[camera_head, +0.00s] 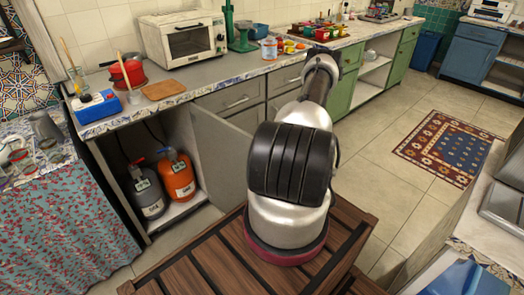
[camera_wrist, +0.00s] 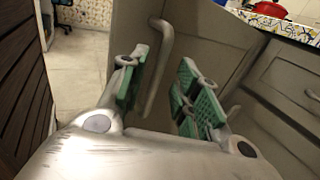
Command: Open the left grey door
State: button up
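The left grey door (camera_head: 222,157) stands swung well out from its lower cabinet in the head view. Its hinge side is at the right of the opening, and my arm covers part of its outer edge. In the wrist view the grey door (camera_wrist: 205,35) has a curved vertical grey handle (camera_wrist: 159,65). My gripper (camera_wrist: 164,88) is open, with one green-padded finger on each side of the handle in the picture. Gaps show between the handle and the pads; the exact depth is unclear. The head view does not show my fingers.
An orange gas cylinder (camera_head: 176,176) and a grey cylinder (camera_head: 146,192) stand inside the open cabinet. Grey drawers (camera_head: 240,97) are right of it. A flower-curtained counter (camera_head: 65,230) is at left. A white-topped counter (camera_head: 470,232) is at right. Tiled floor (camera_head: 385,165) is free beyond my base.

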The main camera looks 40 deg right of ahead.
jog(key=v, duration=0.9)
jog(key=shift+f, duration=0.1)
